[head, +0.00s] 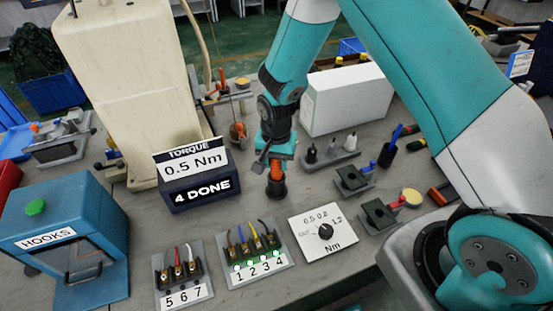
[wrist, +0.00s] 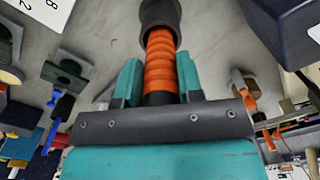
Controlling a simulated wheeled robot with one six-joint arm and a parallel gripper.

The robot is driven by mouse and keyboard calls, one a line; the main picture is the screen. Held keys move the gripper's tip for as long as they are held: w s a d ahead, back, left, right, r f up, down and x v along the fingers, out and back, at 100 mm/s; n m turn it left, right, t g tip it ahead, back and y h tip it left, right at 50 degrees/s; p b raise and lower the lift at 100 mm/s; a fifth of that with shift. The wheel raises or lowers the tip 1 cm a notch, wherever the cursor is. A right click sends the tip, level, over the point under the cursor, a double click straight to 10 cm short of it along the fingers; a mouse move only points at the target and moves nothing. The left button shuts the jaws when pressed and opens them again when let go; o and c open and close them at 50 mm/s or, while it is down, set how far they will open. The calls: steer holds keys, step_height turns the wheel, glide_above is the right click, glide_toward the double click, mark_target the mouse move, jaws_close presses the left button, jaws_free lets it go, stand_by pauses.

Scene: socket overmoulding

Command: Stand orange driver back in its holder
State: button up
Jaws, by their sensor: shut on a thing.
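The orange driver (head: 276,171) stands about upright between the jaws of my gripper (head: 276,160), left of the white dial plate. In the wrist view its ribbed orange handle (wrist: 160,62) lies between the two teal fingers of my gripper (wrist: 159,80), which is shut on it. A black cup-like holder (head: 277,188) is directly below the driver in the head view. In the wrist view the wider black holder (wrist: 160,14) surrounds the handle's far end. I cannot tell how deep the driver sits in it or whether it rests on the bottom.
The torque display box (head: 195,180) is close on the left. The numbered terminal block (head: 256,262) and dial plate (head: 323,232) are in front. A white box (head: 345,98) stands behind. A blue driver in a black cup (head: 388,152) is on the right.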

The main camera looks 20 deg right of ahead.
steer(key=shift+f, duration=0.1)
steer(key=o, duration=1)
step_height(320, 180, up, 12)
steer(key=shift+f+b, duration=0.15)
steer(key=shift+b, duration=1.05)
steer(key=s+a+r+n+y, duration=0.2)
steer(key=s+r+n, duration=0.5)
steer(key=s, duration=0.5)
steer(key=s+a+r+n+y, duration=0.2)
steer(key=s+r+n, duration=0.5)
steer(key=s, duration=0.4)
steer(key=shift+s+a+r, duration=0.15)
steer(key=shift+s+r, duration=0.25)
steer(key=shift+r, duration=0.25)
